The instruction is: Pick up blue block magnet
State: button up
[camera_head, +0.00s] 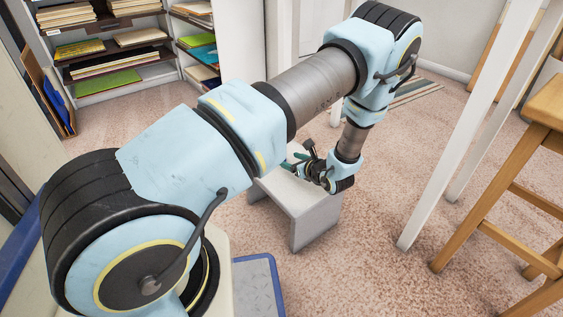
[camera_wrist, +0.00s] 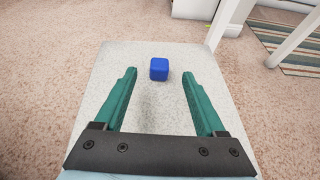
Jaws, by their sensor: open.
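A small blue block magnet (camera_wrist: 159,69) sits on top of a light grey stool-like stand (camera_wrist: 150,52) in the wrist view. My gripper (camera_wrist: 160,78) has two green fingers spread wide apart. In the head view my gripper (camera_head: 294,160) is over the stand (camera_head: 312,215), at the far end of my arm. The block cannot be made out there, as my arm and gripper cover part of the stand's top.
Shelves (camera_head: 125,52) with paper stacks stand at the back left. A wooden stool (camera_head: 520,190) and a white leg (camera_head: 470,120) are on the right. A striped rug (camera_wrist: 288,50) lies beyond. Speckled carpet around the stand is mostly clear.

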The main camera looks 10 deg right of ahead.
jog(key=b+x, duration=0.1)
jog(key=x, duration=0.3)
jog(key=shift+f+b, duration=0.2)
jog(key=shift+b, duration=0.2)
jog(key=shift+w+a, duration=0.15)
jog(key=shift+w, duration=0.2)
grip_shut()
